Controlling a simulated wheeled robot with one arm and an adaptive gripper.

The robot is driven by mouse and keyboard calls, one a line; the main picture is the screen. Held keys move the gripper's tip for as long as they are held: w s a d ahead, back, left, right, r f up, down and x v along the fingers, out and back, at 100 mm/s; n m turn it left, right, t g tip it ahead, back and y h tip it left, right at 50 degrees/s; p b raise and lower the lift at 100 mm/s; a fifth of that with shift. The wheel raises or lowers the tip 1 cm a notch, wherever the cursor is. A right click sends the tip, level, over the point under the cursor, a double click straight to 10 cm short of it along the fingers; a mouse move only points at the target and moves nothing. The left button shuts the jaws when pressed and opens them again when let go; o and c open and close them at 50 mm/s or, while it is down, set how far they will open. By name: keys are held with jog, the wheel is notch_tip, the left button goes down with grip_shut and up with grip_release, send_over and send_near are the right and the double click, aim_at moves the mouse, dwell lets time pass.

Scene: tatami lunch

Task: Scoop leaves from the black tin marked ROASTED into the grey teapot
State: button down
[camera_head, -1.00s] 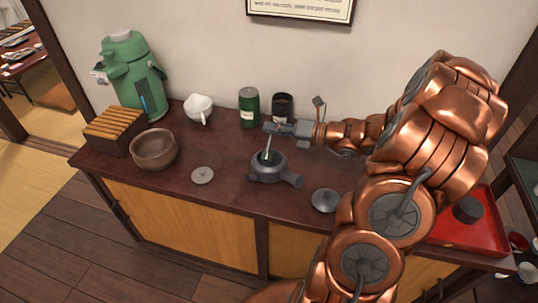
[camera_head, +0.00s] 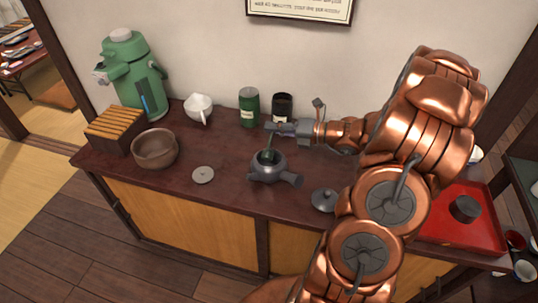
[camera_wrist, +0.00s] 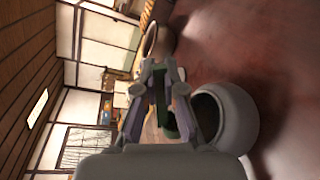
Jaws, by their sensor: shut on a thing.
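My gripper (camera_head: 274,128) is shut on a slim dark green scoop (camera_head: 271,146), which points down at the mouth of the grey teapot (camera_head: 272,175). I cannot tell whether its tip is inside or just above the mouth. In the wrist view the scoop (camera_wrist: 161,101) sits between the fingers, with the round, open teapot (camera_wrist: 240,115) close beside it. The black tin (camera_head: 283,107) stands open behind my gripper, near the wall. Its marking and contents are not visible. Any leaves on the scoop are too small to tell.
A green tin (camera_head: 249,110) with a pale label stands left of the black one. A flat grey lid (camera_head: 203,175) and a knobbed dark lid (camera_head: 324,201) flank the teapot. A brown bowl (camera_head: 155,150), white pot (camera_head: 199,108) and green flask (camera_head: 132,70) stand left; a red tray (camera_head: 480,232) lies right.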

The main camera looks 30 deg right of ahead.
jog(key=shift+w+d+f+m+p, duration=0.4)
jog(key=shift+m+p, duration=0.2)
jog(key=shift+m, duration=0.2)
dwell(0.4)
jog(key=shift+r+p, duration=0.1)
jog(key=shift+p, duration=0.3)
jog(key=shift+g+y+p, duration=0.3)
jog(key=shift+p, duration=0.25)
jog(key=shift+w+d+f+m+p, duration=0.25)
jog(key=shift+f+m+p, duration=0.4)
jog(key=shift+p, duration=2.2)
jog(key=shift+w+d+f+m+p, duration=0.1)
jog(key=shift+d+f+m+p, duration=0.5)
jog(key=shift+p, duration=2.25)
jog(key=shift+a+m+g+y+p, duration=0.3)
jog(key=shift+a+m+p, duration=0.25)
jog(key=shift+p, duration=0.4)
jog(key=shift+w+d+f+p, duration=0.15)
jog(key=shift+d+p, duration=0.1)
jog(key=shift+p, duration=0.45)
jog(key=shift+f+m+p, duration=0.35)
jog(key=shift+m+p, duration=0.25)
jog(key=shift+p, duration=0.35)
